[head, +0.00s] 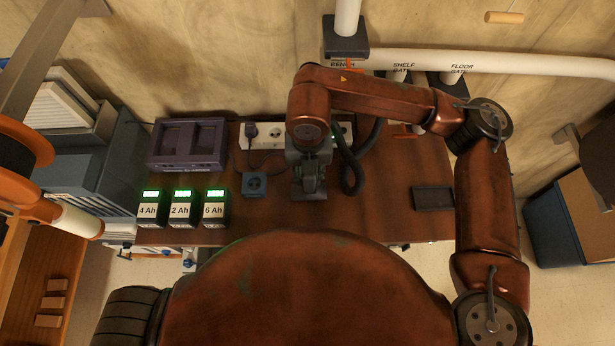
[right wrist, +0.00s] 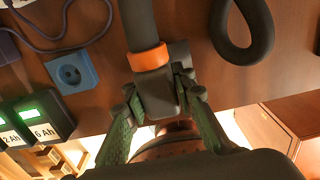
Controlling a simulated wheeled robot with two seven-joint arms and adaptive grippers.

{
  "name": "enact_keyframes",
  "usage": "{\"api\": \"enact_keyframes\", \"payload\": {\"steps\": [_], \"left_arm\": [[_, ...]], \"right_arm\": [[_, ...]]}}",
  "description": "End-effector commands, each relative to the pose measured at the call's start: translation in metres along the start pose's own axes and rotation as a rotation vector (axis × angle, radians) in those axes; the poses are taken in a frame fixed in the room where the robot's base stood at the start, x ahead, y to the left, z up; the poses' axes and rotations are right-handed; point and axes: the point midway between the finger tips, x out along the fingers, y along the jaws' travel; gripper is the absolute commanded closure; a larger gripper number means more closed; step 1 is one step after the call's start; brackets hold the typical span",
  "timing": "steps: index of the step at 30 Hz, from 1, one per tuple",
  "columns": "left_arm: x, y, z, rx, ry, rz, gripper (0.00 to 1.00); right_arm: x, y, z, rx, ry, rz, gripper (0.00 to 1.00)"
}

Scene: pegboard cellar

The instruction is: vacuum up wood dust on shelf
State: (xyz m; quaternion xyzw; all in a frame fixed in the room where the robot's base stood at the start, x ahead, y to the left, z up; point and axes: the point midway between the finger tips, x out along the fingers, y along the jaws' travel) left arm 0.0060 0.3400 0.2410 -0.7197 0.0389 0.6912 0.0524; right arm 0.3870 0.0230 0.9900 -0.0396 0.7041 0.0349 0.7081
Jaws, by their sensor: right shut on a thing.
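My right gripper (head: 309,184) hangs over the dark wooden bench (head: 390,205). In the right wrist view its green-padded fingers (right wrist: 162,98) are shut on a dark nozzle (right wrist: 158,92) at the end of a grey hose (right wrist: 138,22). An orange collar (right wrist: 149,58) is just above the nozzle. The hose loops beside the gripper in the head view (head: 352,172). White pipework (head: 520,64) along the wall bears labels for bench, shelf gate (head: 403,68) and floor gate (head: 461,69). My left gripper is out of view. I cannot make out any wood dust.
Battery packs (head: 182,209) marked 4, 2 and 6 Ah stand at the bench's left, before a purple holder (head: 187,144). A power strip (head: 262,134) and blue socket (head: 254,185) are nearby. A black tray (head: 433,198) lies right. Wooden blocks (head: 51,303) sit lower left.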

Motion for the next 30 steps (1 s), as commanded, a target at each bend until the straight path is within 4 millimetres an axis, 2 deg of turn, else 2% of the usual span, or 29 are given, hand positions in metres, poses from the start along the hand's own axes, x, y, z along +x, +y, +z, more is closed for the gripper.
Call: {"api": "enact_keyframes", "payload": {"steps": [1, 11, 30], "left_arm": [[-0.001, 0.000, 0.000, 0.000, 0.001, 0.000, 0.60], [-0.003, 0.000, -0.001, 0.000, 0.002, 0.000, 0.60], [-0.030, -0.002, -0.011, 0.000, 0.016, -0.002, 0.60]], "right_arm": [[-0.008, -0.002, 0.012, 0.031, -0.014, 0.008, 1.00], [-0.011, -0.002, 0.013, 0.031, -0.016, 0.008, 1.00], [-0.054, -0.003, 0.010, 0.030, -0.008, 0.006, 1.00]]}}
